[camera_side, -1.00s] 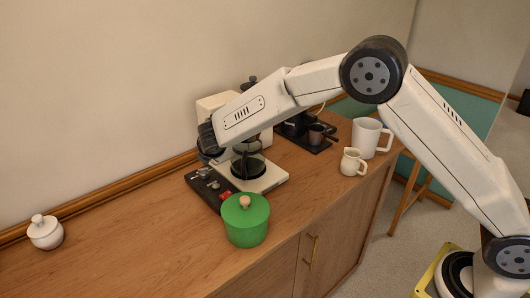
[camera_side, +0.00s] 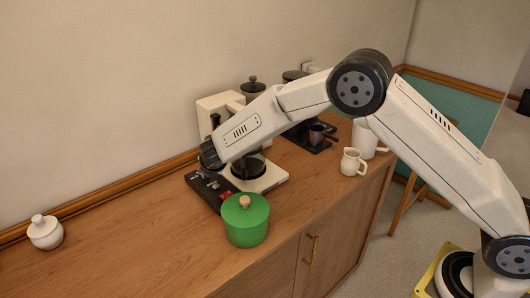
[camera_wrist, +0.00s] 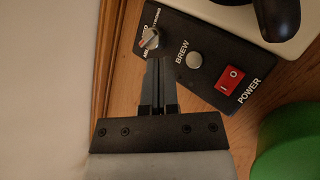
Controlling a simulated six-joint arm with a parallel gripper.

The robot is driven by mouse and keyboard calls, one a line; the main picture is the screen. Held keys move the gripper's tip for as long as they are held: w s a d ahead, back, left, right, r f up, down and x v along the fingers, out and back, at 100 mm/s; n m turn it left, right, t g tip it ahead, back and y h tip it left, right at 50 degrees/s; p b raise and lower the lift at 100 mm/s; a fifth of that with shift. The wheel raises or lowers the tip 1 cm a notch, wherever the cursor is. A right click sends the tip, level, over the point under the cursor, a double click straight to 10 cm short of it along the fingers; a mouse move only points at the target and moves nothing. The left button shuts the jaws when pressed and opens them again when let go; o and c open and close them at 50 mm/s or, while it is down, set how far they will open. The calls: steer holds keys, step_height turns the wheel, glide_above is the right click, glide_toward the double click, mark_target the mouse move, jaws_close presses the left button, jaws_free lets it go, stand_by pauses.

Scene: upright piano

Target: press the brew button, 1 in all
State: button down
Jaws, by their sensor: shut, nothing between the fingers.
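The brew button (camera_wrist: 194,60) is a small round silver button beside the word BREW on a black control panel (camera_wrist: 205,35). In the side view the panel (camera_side: 207,187) lies on the wooden counter in front of the white coffee machine (camera_side: 213,104). My gripper (camera_wrist: 158,62) is shut and empty. In the wrist view its fingertips appear over the panel's edge, left of the brew button and just below a silver knob (camera_wrist: 150,38). I cannot tell whether they touch the panel. In the side view my arm's end hides the fingertips.
A red power switch (camera_wrist: 231,78) is right of the button. A green lidded pot (camera_side: 246,222) stands close to the panel. A white sugar bowl (camera_side: 45,232) is at far left. A cream jug (camera_side: 352,162) stands at right. The counter's left part is mostly clear.

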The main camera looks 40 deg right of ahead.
mark_target(216, 188)
steer(key=shift+f, duration=2.35)
steer(key=shift+f, duration=0.85)
stand_by(1.4)
steer(key=shift+r, duration=0.8)
steer(key=shift+r, duration=0.15)
steer(key=shift+r, duration=2.35)
steer(key=shift+s, duration=0.1)
